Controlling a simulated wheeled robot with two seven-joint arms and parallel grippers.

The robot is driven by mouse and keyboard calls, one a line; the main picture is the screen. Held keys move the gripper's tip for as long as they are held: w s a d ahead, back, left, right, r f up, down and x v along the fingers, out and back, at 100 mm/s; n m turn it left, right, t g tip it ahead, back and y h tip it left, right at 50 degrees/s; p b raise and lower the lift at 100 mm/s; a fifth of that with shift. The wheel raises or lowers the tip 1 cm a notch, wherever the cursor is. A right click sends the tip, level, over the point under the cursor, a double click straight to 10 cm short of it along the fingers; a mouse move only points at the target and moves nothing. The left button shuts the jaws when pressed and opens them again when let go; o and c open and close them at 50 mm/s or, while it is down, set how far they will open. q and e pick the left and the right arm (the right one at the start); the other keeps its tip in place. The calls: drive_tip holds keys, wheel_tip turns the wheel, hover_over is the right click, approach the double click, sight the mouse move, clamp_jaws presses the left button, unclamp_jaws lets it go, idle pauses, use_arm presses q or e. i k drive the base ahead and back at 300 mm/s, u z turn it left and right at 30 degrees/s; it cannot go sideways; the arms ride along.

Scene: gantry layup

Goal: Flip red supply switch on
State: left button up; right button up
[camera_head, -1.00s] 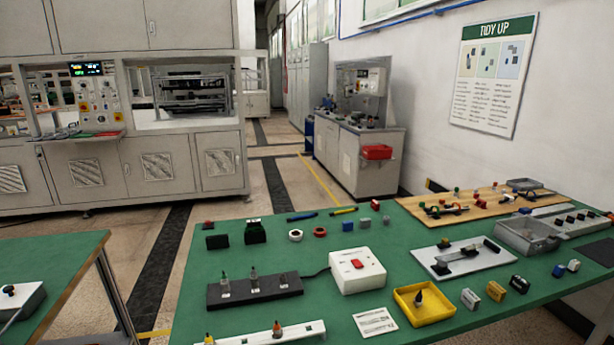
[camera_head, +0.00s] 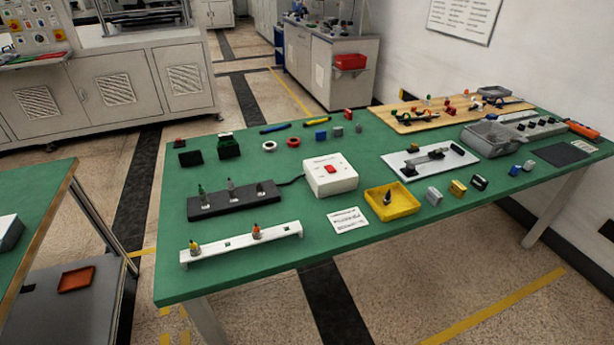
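The red supply switch (camera_head: 330,169) is a small red rocker on top of a white box (camera_head: 331,183) that stands near the middle of the green table. Whether the rocker is on or off is too small to tell. A dark cable runs from the left of the box to a black strip (camera_head: 236,203) that carries several small upright parts. Neither of my grippers shows in this view.
A yellow tray (camera_head: 392,205) holding a dark-tipped part and a printed card (camera_head: 348,220) lie right and front of the box. A white rail (camera_head: 243,242) lies front left. The green table (camera_head: 330,236) is bare along its front edge.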

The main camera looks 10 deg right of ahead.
sight(329, 168)
drive_tip(key=u, duration=0.55)
drive_tip(key=k, duration=0.65)
drive_tip(key=u, duration=0.8)
drive_tip(key=i, duration=0.7)
drive_tip(key=z, duration=0.6)
drive_tip(key=i, duration=0.95)
drive_tip(key=z, duration=0.9)
